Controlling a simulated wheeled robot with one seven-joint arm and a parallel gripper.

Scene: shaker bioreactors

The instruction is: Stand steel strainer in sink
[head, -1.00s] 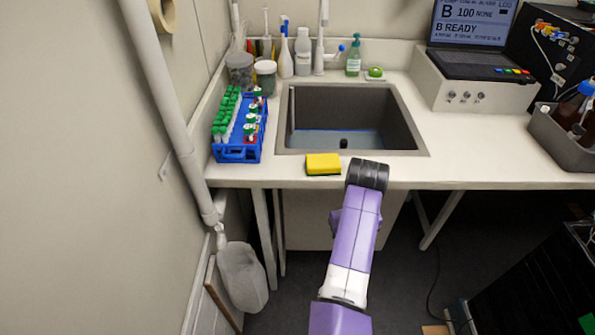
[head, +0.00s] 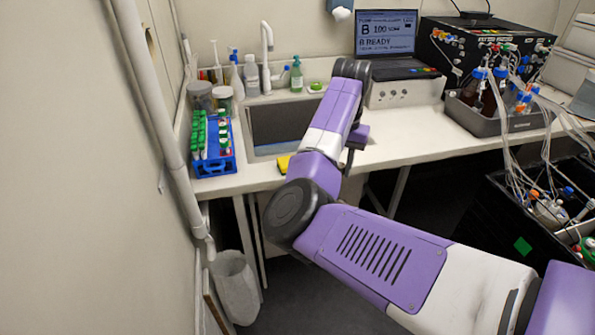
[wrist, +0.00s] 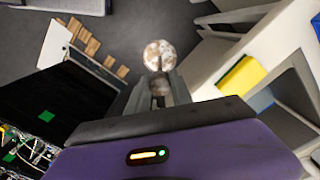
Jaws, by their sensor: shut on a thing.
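A round, mottled white-and-brown piece, which looks like the head of the steel strainer (wrist: 160,55), shows just beyond my fingertips in the wrist view. My gripper (wrist: 159,90) is shut on the strainer and holds it out over the grey floor, to the left of the counter edge in that view. In the head view my arm hides the strainer and the fingers. The grey sink (head: 275,127) is set in the white counter, partly covered by my arm. The sink also shows at the right of the wrist view (wrist: 290,92).
A yellow sponge (head: 283,164) lies on the counter at the sink's front edge. A blue tube rack (head: 214,165) stands left of the sink. Bottles (head: 251,73) and a tap (head: 266,50) stand behind it. A grey bottle tray (head: 515,122) is farther right.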

